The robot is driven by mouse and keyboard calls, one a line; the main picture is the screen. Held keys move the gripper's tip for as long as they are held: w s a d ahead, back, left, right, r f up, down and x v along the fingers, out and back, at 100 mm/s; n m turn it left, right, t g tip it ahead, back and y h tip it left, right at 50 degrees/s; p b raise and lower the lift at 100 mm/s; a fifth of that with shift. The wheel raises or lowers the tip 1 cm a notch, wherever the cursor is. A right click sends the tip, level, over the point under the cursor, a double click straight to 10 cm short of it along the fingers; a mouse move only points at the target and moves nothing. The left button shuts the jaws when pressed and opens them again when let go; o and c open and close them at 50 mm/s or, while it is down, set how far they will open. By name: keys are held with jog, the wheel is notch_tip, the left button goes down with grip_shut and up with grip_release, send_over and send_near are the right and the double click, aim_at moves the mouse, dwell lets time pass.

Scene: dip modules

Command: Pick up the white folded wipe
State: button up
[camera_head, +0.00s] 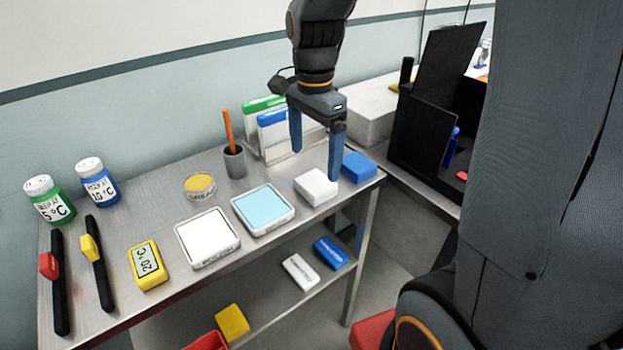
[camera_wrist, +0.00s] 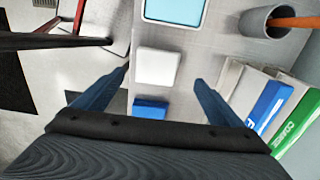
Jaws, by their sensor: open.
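The white folded wipe (camera_head: 316,187) is a small white block lying on the metal table near its right end. A blue folded block (camera_head: 358,167) lies just behind it to the right. My gripper (camera_head: 315,165) is open and empty above the table, its blue fingers pointing down, close to the white wipe. In the wrist view the white wipe (camera_wrist: 159,67) lies ahead of my gripper (camera_wrist: 160,82), in the span between the fingers. The blue block (camera_wrist: 150,107) shows nearer my gripper, partly hidden at its lower edge.
A tray with light blue liquid (camera_head: 290,221) and a white tray (camera_head: 233,252) stand left of the wipe. A grey cup with an orange stick (camera_head: 235,163) and upright boxes (camera_head: 274,140) stand behind. Black panels (camera_head: 423,140) rise to the right, past the table's edge.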

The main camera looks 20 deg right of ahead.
aim_at(315, 181)
jog(key=shift+s+d+f, duration=0.1)
jog(key=shift+d+f, duration=0.05)
jog(key=shift+f, duration=0.75)
jog(key=shift+s+f+p, duration=0.15)
jog(key=shift+f+p, duration=0.7)
jog(key=shift+f, duration=1.65)
jog(key=c, duration=1.1)
jog(key=shift+r, duration=0.1)
notch_tip(315, 181, up, 10)
jog(key=shift+f+b, duration=0.1)
jog(key=shift+b, duration=0.75)
